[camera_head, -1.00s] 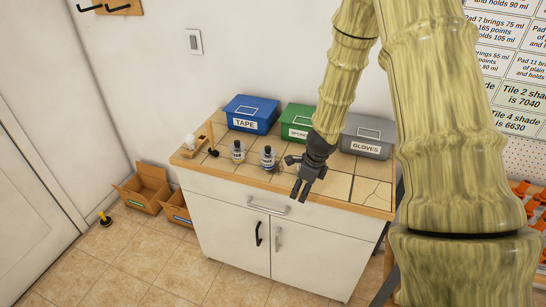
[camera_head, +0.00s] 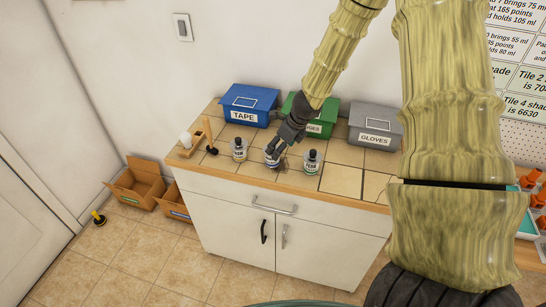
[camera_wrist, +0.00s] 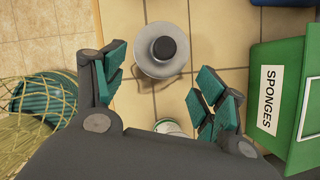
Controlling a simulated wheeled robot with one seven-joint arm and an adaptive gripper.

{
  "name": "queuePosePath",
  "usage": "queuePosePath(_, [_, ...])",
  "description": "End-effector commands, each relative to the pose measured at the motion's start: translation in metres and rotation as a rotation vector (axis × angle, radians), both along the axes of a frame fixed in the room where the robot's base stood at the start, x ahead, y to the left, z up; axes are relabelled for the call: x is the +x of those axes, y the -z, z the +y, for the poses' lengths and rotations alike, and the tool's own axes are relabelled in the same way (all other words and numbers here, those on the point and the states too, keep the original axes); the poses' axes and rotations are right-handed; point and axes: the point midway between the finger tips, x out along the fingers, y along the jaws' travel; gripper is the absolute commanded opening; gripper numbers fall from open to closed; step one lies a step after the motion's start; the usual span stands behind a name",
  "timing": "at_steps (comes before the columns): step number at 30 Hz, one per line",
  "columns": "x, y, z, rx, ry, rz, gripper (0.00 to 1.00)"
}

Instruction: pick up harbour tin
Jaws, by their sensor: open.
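Three small labelled tins stand in a row on the tiled counter (camera_head: 343,180) in the head view: a left tin (camera_head: 239,150), a middle tin (camera_head: 271,162) and a right tin (camera_head: 312,162). Their labels are too small to read surely, so I cannot tell which is the harbour tin. My gripper (camera_head: 274,150) is over the middle tin and partly hides it. In the wrist view my gripper (camera_wrist: 160,88) is open. A grey round tin with a black cap (camera_wrist: 164,58) is just beyond the fingertips. Another tin (camera_wrist: 168,127) shows partly behind the gripper body.
A blue TAPE box (camera_head: 248,105), a green SPONGES box (camera_head: 322,128) and a grey GLOVES box (camera_head: 375,126) stand along the counter's back. The green box is close beside my fingers in the wrist view. A wooden-handled item (camera_head: 209,135) stands at the left end.

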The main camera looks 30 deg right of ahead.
Motion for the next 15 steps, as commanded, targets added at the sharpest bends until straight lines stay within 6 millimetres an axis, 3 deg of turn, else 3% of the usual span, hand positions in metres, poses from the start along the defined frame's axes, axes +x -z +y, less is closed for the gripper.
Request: queuePosePath(15, [0.014, 0.031, 0.007, 0.0, -0.001, 0.005, 0.71])
